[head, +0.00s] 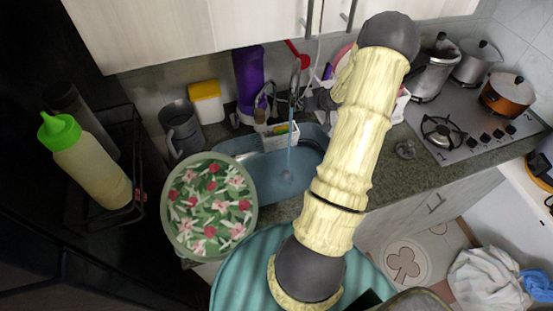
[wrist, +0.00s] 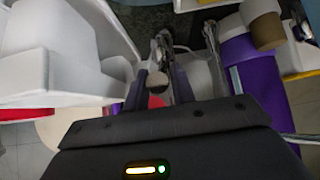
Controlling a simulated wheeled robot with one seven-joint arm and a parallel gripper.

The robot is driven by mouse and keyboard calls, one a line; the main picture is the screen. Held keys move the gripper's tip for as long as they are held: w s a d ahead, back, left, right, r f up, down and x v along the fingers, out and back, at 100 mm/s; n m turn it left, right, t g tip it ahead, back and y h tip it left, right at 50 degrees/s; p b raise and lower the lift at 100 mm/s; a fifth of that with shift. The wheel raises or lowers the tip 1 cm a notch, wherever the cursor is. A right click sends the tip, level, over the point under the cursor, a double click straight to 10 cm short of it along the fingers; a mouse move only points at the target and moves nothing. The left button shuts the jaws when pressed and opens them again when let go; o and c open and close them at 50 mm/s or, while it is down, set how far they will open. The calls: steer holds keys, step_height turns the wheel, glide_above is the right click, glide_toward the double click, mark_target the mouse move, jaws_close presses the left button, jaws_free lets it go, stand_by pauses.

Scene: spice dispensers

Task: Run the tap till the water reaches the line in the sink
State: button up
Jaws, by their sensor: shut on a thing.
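The sink (head: 262,176) is a blue-grey basin set in the counter, partly hidden by the round flowered board and my arm. The tap (head: 295,78) stands behind it, and a thin bluish stream of water (head: 290,140) falls from its spout into the basin. No fill line can be made out, and the water level is hard to judge. My gripper (wrist: 160,90) is shut on the tap's knob (wrist: 157,80), a small rounded piece between the two fingers. In the head view my gripper (head: 318,99) is small and dark beside the tap.
A purple bottle (head: 248,80), a grey jug (head: 181,128) and a yellow-and-white container (head: 207,102) stand left of the tap. The flowered board (head: 210,207) overlaps the sink's left side. A hob (head: 450,125) with pots lies to the right.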

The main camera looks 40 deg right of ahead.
steer(key=shift+s+a+f+b, duration=0.1)
steer(key=shift+s+f+b, duration=0.25)
steer(key=shift+f, duration=0.15)
steer(key=shift+s+a+f+b, duration=0.1)
steer(key=shift+s+f+b, duration=0.2)
steer(key=shift+f, duration=0.2)
steer(key=shift+s+f+b, duration=0.2)
steer(key=shift+f+b, duration=0.25)
steer(key=shift+f, duration=0.2)
steer(key=o, duration=0.9)
steer(key=shift+r, duration=0.1)
